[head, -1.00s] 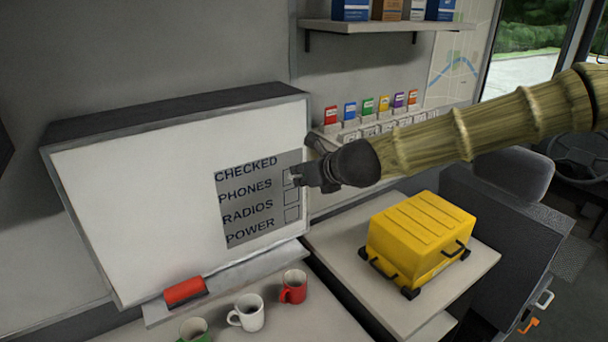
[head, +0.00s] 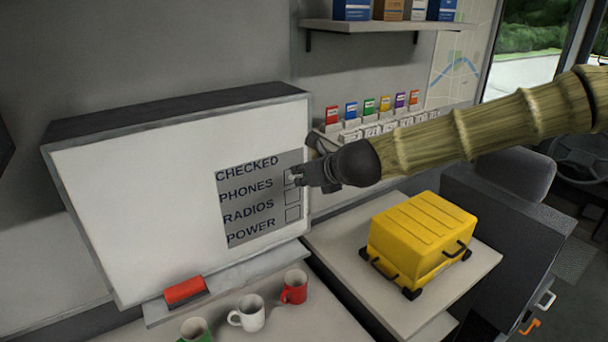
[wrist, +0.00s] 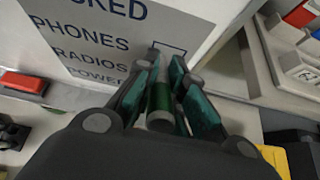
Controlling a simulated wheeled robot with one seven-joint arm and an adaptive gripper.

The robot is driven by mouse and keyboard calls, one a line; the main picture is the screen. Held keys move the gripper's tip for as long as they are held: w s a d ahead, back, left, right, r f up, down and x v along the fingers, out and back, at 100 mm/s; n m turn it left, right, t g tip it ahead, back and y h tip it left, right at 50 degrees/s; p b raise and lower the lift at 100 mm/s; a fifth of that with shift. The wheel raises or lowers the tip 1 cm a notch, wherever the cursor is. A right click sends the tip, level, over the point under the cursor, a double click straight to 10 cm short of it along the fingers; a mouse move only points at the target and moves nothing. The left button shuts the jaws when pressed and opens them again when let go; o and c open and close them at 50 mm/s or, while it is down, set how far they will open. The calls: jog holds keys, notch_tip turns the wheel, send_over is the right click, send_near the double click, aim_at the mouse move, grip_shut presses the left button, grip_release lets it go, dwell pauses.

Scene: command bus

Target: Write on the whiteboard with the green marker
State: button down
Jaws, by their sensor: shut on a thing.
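The whiteboard (head: 140,195) stands at the left in the head view. A grey panel on it reads CHECKED, PHONES, RADIOS, POWER, with a column of boxes at the right. My gripper (head: 299,177) is at the board's right side, by the upper boxes. The head view hides the marker behind my gripper.
A red eraser (head: 185,291) lies on the ledge below the board. Red (head: 294,287), white (head: 248,313) and green (head: 194,330) mugs stand in front. A yellow case (head: 418,238) sits on the counter to the right. Coloured cards in holders (head: 368,106) stand behind my arm.

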jog(key=shift+w+d+f+b, duration=0.2)
jog(key=shift+d+f+b, duration=0.1)
jog(key=shift+f+b, duration=0.15)
dwell(0.5)
jog(key=shift+w+d+r+p, duration=0.25)
jog(key=shift+d+r+p, duration=0.15)
jog(key=shift+r, duration=0.2)
jog(key=shift+w+d+r+p, duration=0.2)
jog(key=shift+d+r+p, duration=0.05)
jog(key=shift+r+p, duration=0.25)
dwell(2.0)
jog(key=shift+s+d, duration=0.1)
jog(key=shift+s, duration=0.05)
jog(key=s+d+b, duration=0.1)
jog(key=s+d, duration=0.2)
jog(key=s, duration=0.2)
jog(key=shift+d, duration=0.25)
dwell(0.7)
dwell(0.4)
